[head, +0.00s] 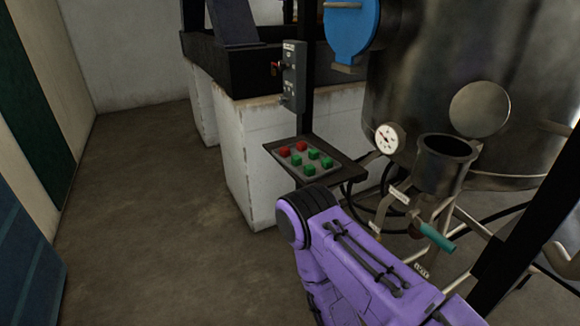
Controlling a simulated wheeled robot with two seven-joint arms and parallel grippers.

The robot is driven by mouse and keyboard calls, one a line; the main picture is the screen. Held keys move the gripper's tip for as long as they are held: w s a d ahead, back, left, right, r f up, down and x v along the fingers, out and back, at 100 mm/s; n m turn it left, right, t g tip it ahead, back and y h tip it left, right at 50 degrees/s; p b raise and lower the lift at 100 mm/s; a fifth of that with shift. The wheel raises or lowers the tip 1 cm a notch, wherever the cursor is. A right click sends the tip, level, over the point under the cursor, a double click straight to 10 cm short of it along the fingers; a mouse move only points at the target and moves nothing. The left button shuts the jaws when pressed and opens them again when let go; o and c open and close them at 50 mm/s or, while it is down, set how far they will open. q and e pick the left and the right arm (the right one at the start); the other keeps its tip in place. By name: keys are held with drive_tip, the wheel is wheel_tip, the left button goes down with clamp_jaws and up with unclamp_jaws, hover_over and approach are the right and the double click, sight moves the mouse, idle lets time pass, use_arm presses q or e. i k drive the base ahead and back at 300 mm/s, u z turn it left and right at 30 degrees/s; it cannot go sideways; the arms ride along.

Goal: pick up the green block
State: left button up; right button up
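Several small green blocks sit on a small dark tray (347,172) near the middle of the head view. One green block (296,159) is at the left, one (313,154) at the back, one (326,162) at the right and one (309,169) at the front. They are too small to tell whether they are loose. My purple arm comes in from the lower right, and its rounded joint shows just below the tray, apart from the blocks in the picture. No gripper fingers show on it. My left gripper is not in view.
Two red pieces (284,151) share the tray. A dark post with a grey switch box (294,76) rises behind it. A large metal tank (450,70) with a gauge (389,138), a pipe cup (445,165) and a teal-handled valve (436,237) crowds the right. The floor (150,220) at left is clear.

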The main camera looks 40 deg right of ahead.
sight(309, 169)
drive_tip(key=z, duration=0.05)
drive_tip(key=i, duration=3.4)
drive_tip(key=z, duration=4.3)
